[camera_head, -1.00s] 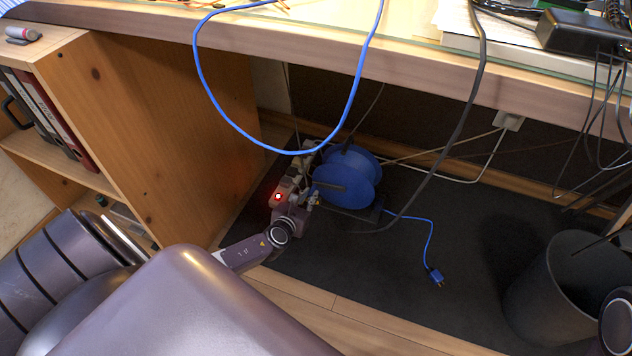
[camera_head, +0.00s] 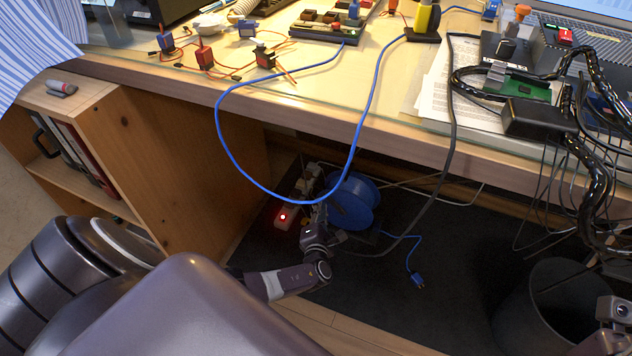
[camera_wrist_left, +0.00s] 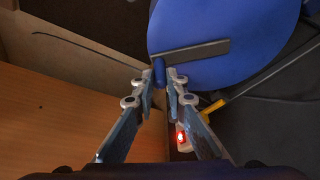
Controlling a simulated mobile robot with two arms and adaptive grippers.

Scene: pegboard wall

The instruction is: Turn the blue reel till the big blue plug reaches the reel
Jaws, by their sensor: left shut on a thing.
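The blue reel (camera_head: 352,203) stands on the dark floor mat under the desk, and its round side face (camera_wrist_left: 225,75) fills the upper middle of the left wrist view. A dark crank bar (camera_wrist_left: 197,52) crosses that face, with a blue handle peg (camera_wrist_left: 158,71) at its left end. My left gripper (camera_wrist_left: 162,84) is shut on this peg; in the head view it is partly lost against the clutter beside the reel. The blue plug (camera_head: 417,279) lies on the mat right of and in front of the reel, apart from it, on a blue cord (camera_head: 412,249).
A power strip with a red light (camera_head: 284,217) lies left of the reel. A blue cable (camera_head: 228,145) loops down from the desk, a black cable (camera_head: 449,140) hangs farther right. A wooden shelf (camera_head: 190,150) stands left, a dark bin (camera_head: 545,310) right. Mat around the plug is clear.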

